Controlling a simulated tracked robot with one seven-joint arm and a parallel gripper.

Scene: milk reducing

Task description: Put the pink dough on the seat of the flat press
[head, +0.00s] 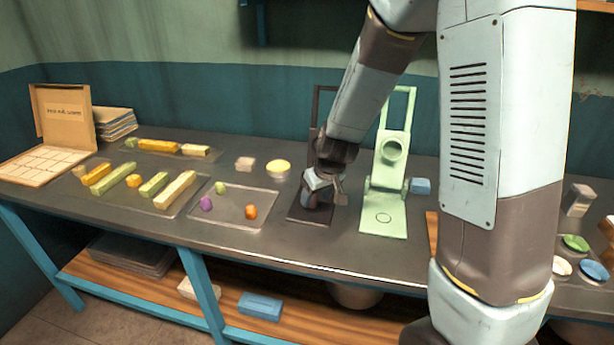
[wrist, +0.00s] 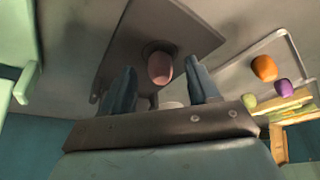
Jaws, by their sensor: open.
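The pink dough (wrist: 160,67) is a small rounded lump over the dark round seat of a dark grey press (wrist: 125,45). It appears to rest on that seat. My gripper (wrist: 162,72) is open, with one finger on each side of the dough and a visible gap at both sides. In the head view my gripper (head: 322,188) is low over the base plate of the dark press (head: 297,213), and the dough is hidden there. A pale green press (head: 399,222) with a ring-marked seat stands just right. The frames do not label which press is flat.
A tray (head: 232,219) with purple, green and orange lumps lies left of the dark press. Trays of coloured bars (head: 150,187) lie farther left, near an open box (head: 62,115). Small bowls (head: 576,243) stand at the right. The front table strip is clear.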

